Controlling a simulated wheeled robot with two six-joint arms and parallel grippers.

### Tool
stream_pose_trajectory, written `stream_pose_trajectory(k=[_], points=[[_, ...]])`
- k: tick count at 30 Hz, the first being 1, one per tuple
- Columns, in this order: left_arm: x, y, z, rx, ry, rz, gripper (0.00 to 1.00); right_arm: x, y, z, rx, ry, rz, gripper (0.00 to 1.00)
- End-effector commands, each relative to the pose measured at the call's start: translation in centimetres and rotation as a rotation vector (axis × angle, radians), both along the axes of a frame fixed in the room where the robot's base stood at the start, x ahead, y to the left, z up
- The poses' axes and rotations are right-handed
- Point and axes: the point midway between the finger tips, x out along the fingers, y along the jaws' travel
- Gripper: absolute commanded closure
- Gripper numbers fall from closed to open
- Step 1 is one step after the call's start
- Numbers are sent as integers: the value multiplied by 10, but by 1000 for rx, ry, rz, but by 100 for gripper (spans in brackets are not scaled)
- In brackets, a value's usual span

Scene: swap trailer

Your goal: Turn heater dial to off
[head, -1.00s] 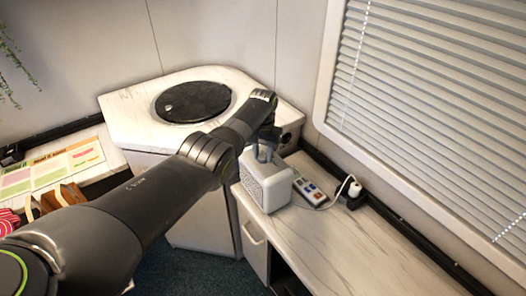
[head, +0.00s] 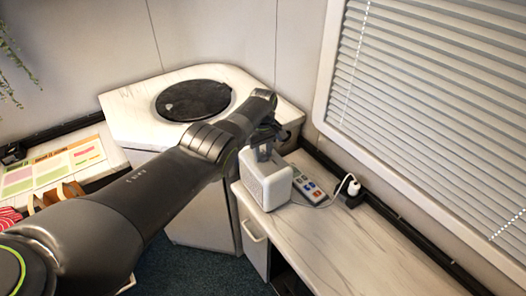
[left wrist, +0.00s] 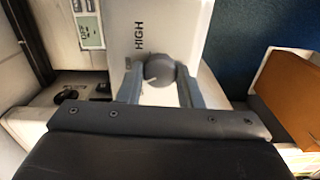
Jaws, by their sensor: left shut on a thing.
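In the left wrist view, the round grey dial (left wrist: 158,70) sits on the heater's white face (left wrist: 150,18) between my two fingers. The fingers are shut on the dial's sides. The word HIGH is printed beside the dial, and a smaller label is too small to read. A short pale mark shows on the dial. My right gripper is not in view.
A remote-like panel with coloured buttons (head: 308,184) lies right of the heater. A white plug (head: 354,188) and cord are beside it. A round black disc (head: 193,100) lies on the corner counter. The right counter is clear towards the front.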

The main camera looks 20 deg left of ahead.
Motion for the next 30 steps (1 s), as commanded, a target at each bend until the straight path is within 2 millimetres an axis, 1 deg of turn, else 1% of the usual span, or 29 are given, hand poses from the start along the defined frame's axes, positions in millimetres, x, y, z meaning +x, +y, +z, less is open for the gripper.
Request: stream_pose_trajectory(k=[6,15,21,30], points=[[1,0,1,0,-3,193,91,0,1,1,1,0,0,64],[1,0,1,1,-4,389,91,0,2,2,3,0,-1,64],[1,0,2,1,-4,462,91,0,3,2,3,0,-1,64],[1,0,2,1,-4,496,91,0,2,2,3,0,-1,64]])
